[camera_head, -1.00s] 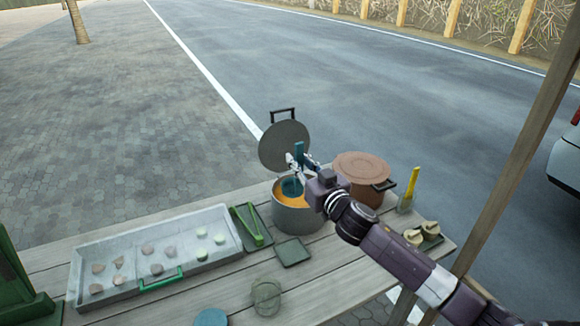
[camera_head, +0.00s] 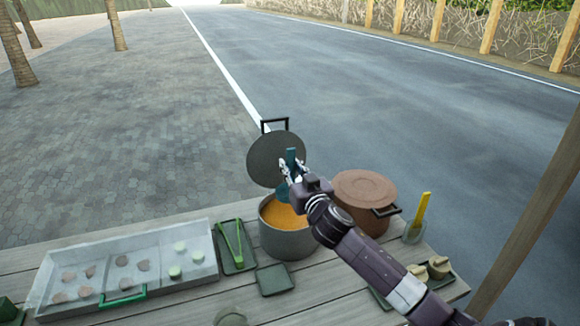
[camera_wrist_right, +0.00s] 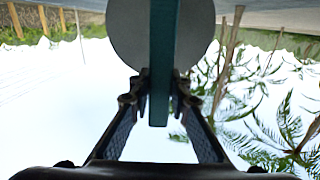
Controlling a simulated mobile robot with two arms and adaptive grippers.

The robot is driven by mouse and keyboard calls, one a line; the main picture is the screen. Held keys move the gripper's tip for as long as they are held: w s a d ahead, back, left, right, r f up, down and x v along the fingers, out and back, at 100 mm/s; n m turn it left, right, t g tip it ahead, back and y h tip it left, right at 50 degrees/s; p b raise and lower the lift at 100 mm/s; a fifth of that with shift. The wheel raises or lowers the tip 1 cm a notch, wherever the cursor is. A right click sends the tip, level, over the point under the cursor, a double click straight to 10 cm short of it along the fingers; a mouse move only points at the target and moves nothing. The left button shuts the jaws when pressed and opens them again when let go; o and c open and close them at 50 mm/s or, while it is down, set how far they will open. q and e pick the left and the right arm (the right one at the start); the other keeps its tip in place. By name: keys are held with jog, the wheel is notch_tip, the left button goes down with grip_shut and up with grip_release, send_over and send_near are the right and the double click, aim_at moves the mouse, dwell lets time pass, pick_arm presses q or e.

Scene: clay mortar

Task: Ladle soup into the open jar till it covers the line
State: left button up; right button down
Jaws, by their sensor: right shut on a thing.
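My right gripper (camera_head: 291,172) is shut on the teal ladle's handle (camera_head: 291,157); the handle also stands between the fingers in the wrist view (camera_wrist_right: 164,60). The ladle's bowl (camera_head: 282,190) is over the back rim area of the grey pot, above the soup. I cannot tell whether it holds soup. The pot (camera_head: 287,245) is open and holds orange soup (camera_head: 281,214). A greenish glass jar (camera_head: 231,317) is cut off by the bottom edge of the head view; its line and contents cannot be made out. My left gripper is not in view.
The grey pot lid (camera_head: 275,158) stands upright behind the pot. A brown lidded pot (camera_head: 364,196) is close on the right. A dark green square mat (camera_head: 274,280) lies in front, with tongs (camera_head: 231,240) on a tray and a long food tray (camera_head: 130,255) to the left.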

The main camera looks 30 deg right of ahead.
notch_tip(320, 180, down, 5)
jog(key=b, duration=0.3)
jog(key=shift+r, duration=0.1)
notch_tip(320, 180, down, 3)
jog(key=b, duration=0.3)
jog(key=shift+d+f, duration=0.1)
jog(key=shift+f, duration=0.1)
pick_arm(q)
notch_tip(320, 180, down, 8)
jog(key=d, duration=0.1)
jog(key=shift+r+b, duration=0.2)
jog(key=shift+b, duration=0.25)
pick_arm(e)
jog(key=shift+f, duration=0.6)
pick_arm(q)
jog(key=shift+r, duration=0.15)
pick_arm(e)
jog(key=shift+r, duration=0.15)
notch_tip(320, 180, up, 10)
jog(key=p, duration=1)
jog(key=shift+r, duration=0.25)
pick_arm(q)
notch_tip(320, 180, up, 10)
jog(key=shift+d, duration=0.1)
pick_arm(e)
jog(key=shift+f, duration=0.1)
